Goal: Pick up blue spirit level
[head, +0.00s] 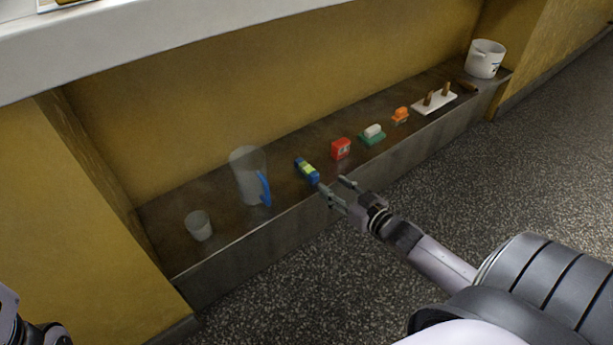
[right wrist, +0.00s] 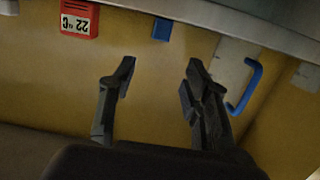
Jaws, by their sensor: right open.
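The blue spirit level (head: 307,171) lies on the dark ledge, with a yellow-green part on it, between the pitcher and the red block. In the right wrist view a blue end of it (right wrist: 161,29) shows ahead of the fingers, roughly in line with the gap between them. My right gripper (head: 332,183) is open and empty at the ledge's front edge, just short of the level. Its two spread fingers (right wrist: 158,76) also show in the right wrist view. Part of my left arm shows at the lower left corner of the head view; its fingers cannot be made out.
On the ledge (head: 225,240) stand a clear pitcher (head: 247,175) with a blue handle, a cup (head: 199,225), a red block (head: 340,148), a green-and-white item (head: 372,134), an orange item (head: 401,114), a white board (head: 434,102) and a white pot (head: 485,59).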

